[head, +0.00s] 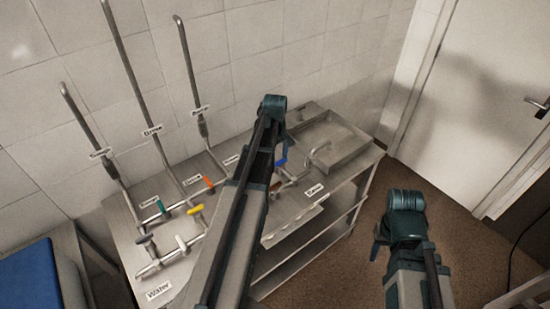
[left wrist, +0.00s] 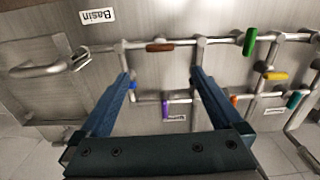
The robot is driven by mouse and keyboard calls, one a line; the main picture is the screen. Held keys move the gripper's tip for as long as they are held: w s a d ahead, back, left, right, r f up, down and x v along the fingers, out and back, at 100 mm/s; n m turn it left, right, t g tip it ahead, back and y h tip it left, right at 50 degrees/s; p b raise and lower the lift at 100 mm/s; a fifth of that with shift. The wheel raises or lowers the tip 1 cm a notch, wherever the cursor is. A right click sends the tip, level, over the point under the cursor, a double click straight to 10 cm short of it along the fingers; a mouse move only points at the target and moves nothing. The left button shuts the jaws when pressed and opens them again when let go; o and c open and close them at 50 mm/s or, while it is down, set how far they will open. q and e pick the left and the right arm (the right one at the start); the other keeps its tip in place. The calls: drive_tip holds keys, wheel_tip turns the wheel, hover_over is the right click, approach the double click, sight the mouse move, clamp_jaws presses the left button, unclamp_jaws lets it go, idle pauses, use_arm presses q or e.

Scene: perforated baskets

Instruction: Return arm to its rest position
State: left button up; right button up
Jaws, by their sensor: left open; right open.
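My left arm reaches from the bottom middle of the head view over the metal bench. My left gripper (head: 283,148) is at its far end, fingers pointing down, partly hidden by the wrist. In the left wrist view the left gripper (left wrist: 160,76) is open and empty, its fingers apart above the pipework. A purple handle (left wrist: 165,108) and a brown handle (left wrist: 160,47) show between and beyond the fingers. My right gripper (head: 377,248) is at the lower right over the brown floor, beside the bench; its fingers are mostly hidden and nothing shows in it.
The metal bench (head: 125,228) carries pipes with coloured handles, including yellow (head: 194,209) and orange (head: 209,182). Tall pipes rise along the tiled wall. A basin (head: 335,140) with a tap sits at the bench's right end. A blue-topped table (head: 28,280) stands left. Open floor lies right, before a door (head: 490,90).

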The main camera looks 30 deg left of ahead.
use_arm(q)
drive_tip(key=s+d+f+m+b, duration=0.3)
drive_tip(key=s+d+m, duration=0.2)
drive_tip(key=d, duration=0.5)
drive_tip(key=s+d+f+m+b, duration=0.4)
drive_tip(key=s+d+m, duration=0.2)
drive_tip(key=d, duration=0.4)
drive_tip(key=s+d+f+m+y+b, duration=0.1)
drive_tip(key=s+d+f+m+b, duration=0.2)
drive_tip(key=d, duration=0.8)
drive_tip(key=s+m+b, duration=0.1)
drive_tip(key=s+m, duration=0.1)
drive_tip(key=m, duration=0.1)
drive_tip(key=shift+s+f, duration=0.4)
